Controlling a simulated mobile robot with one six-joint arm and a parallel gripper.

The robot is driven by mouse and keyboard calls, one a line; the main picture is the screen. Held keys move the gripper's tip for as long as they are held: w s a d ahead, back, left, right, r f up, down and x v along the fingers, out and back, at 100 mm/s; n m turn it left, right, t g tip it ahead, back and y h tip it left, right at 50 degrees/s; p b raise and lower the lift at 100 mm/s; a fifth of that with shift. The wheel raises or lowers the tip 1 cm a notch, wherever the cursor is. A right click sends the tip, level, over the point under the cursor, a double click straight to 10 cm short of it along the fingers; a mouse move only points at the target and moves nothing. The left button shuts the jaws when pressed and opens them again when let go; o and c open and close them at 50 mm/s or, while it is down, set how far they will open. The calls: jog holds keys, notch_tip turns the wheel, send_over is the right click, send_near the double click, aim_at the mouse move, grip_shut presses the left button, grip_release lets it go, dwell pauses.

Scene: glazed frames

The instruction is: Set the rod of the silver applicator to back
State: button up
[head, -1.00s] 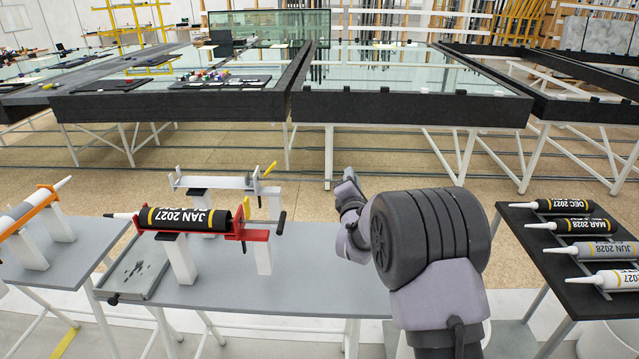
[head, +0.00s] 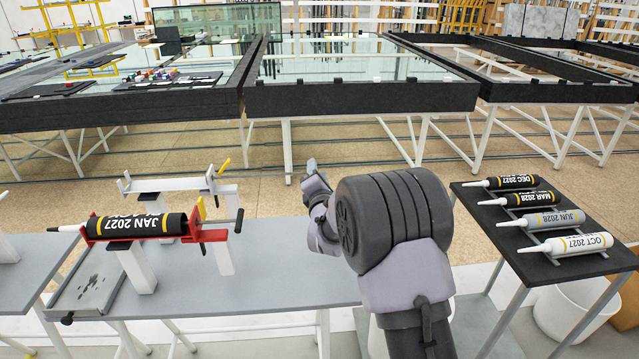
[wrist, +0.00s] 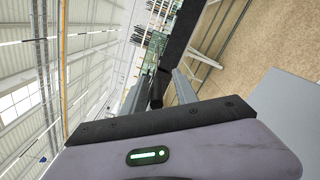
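The silver applicator (head: 165,184) is a slim, pale, empty cradle. It rests on supports at the back of the grey bench, behind the red applicator (head: 214,236). The red applicator holds a black JAN 2027 cartridge (head: 150,225).
The grey bench (head: 270,263) is bare right of the applicators. A metal tray (head: 100,280) lies at its left. A dark stand (head: 555,262) at right holds several cartridges. A white bin (head: 565,315) stands beneath it. Glass-topped tables (head: 360,97) stand behind, across an open floor.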

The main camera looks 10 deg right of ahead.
jog(key=s+p, duration=0.1)
jog(key=s, duration=1.6)
jog(key=shift+a, duration=0.35)
jog(key=s+d+r+m+g, duration=0.3)
jog(key=s+r+m+g, duration=0.45)
jog(key=m, duration=0.75)
jog(key=s+a+f+m+g+y, duration=0.1)
jog(key=s+m+g, duration=0.1)
jog(key=s+m, duration=0.5)
jog(key=s+a+f+m+g+y, duration=0.1)
jog(key=s+m, duration=0.5)
jog(key=s, duration=1.2)
jog(key=shift+s+f+m+g+y, duration=0.3)
jog(key=shift+s+m+g, duration=0.1)
jog(key=shift+g, duration=0.45)
